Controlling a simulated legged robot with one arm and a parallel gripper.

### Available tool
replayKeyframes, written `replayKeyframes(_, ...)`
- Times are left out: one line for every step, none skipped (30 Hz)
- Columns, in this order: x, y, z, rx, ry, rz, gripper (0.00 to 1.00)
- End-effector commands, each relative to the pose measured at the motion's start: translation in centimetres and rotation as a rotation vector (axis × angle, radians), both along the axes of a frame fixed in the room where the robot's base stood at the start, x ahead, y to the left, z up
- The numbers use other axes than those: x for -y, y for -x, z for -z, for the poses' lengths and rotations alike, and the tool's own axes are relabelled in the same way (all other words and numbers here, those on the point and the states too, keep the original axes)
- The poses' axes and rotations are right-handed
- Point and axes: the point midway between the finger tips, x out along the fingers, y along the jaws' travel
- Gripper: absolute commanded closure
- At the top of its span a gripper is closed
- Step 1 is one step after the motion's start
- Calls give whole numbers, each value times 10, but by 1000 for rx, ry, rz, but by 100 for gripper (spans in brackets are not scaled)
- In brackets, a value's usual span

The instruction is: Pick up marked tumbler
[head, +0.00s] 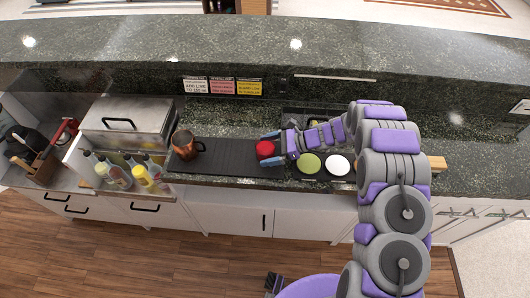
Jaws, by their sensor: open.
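A small red rounded object (264,150), which may be the marked tumbler, stands at the right end of a dark bar mat (225,157) on the counter. My gripper (270,148) reaches in from the right. Its blue-tipped fingers are open, one on the far side and one on the near side of the red object. I cannot tell whether they touch it. The gripper hides part of the object's right side.
A copper mug (185,146) stands at the mat's left end. Green (309,164) and white (337,165) round items lie right of the gripper. Bottles (118,175) and a steel bin (125,118) stand left. A raised ledge (400,58) runs behind.

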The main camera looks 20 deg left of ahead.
Motion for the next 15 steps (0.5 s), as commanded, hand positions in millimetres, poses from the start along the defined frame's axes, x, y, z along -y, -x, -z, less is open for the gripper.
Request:
replayKeyframes(-5,2,3,-1,-1,-2,0)
replayKeyframes(-7,3,4,-1,-1,-2,0)
replayKeyframes(-9,3,5,0,-1,0,0)
replayKeyframes(-10,4,5,0,-2,1,0)
replayKeyframes(-10,4,5,0,-3,2,0)
replayKeyframes(-10,4,5,0,-4,2,0)
replayKeyframes(-10,4,5,0,-4,3,0)
replayKeyframes(-9,4,4,0,-5,3,0)
replayKeyframes(-9,4,4,0,-5,2,0)
replayKeyframes(-8,4,4,0,-5,2,0)
replayKeyframes(-8,4,4,0,-5,2,0)
replayKeyframes(-9,4,4,1,-4,2,1)
replayKeyframes(-9,4,4,1,-4,2,4)
replayKeyframes(-10,4,5,0,-3,3,7)
replayKeyframes(-11,4,5,0,-2,3,11)
